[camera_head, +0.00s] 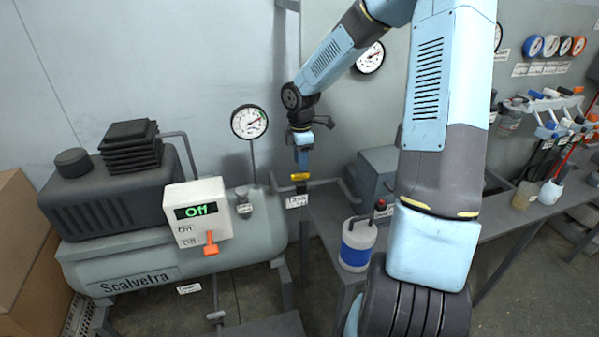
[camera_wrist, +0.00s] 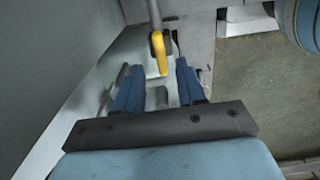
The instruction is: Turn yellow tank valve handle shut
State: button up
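The yellow tank valve handle (camera_head: 300,177) sits on the pipe at the right end of the grey compressor tank, just above a small white "Tank" label (camera_head: 297,201). My gripper (camera_head: 302,164) points down, directly above the handle in the head view. In the wrist view the yellow handle (camera_wrist: 160,52) lies just beyond and between the two blue fingertips of my gripper (camera_wrist: 156,70). The fingers are apart, with a visible gap on each side of the handle. I cannot tell whether the handle's lower end reaches between the tips.
The compressor tank (camera_head: 130,268) carries a box with an orange switch (camera_head: 210,243) and a display reading "Off". A pressure gauge (camera_head: 249,122) rises left of my gripper. A white and blue canister (camera_head: 357,245) stands to the right. The wall is close behind.

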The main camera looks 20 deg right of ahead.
aim_at(300, 176)
jog(key=shift+f, duration=2.45)
jog(key=shift+c, duration=0.2)
